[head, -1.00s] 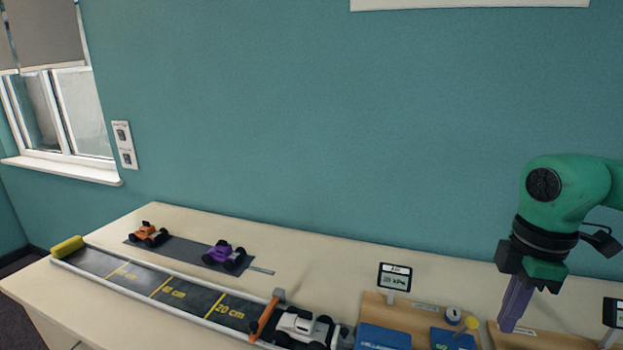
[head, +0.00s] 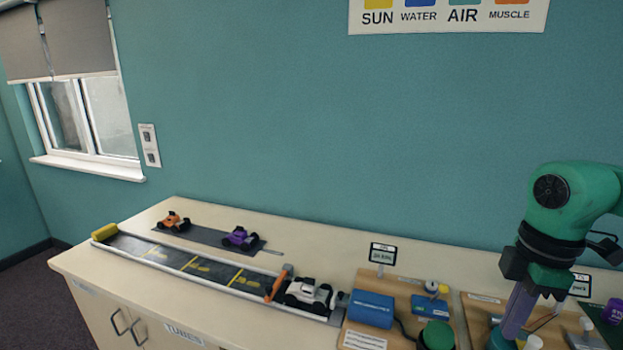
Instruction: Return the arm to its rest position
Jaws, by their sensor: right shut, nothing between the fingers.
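My right arm, green with a black wrist, comes in from the right edge in the head view. Its gripper (head: 513,318) points down with its purple fingers shut and nothing between them. It is over the right part of the table (head: 215,312), in front of a wooden board with equipment. Whether the fingertips touch anything there I cannot tell. My left arm and gripper are not in view.
A dark track (head: 190,263) holds a white car (head: 308,295) behind an orange gate (head: 279,284). An orange car (head: 173,221) and a purple car (head: 240,237) stand on a dark strip behind it. A blue box (head: 372,309) and small display (head: 383,254) stand near the middle right.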

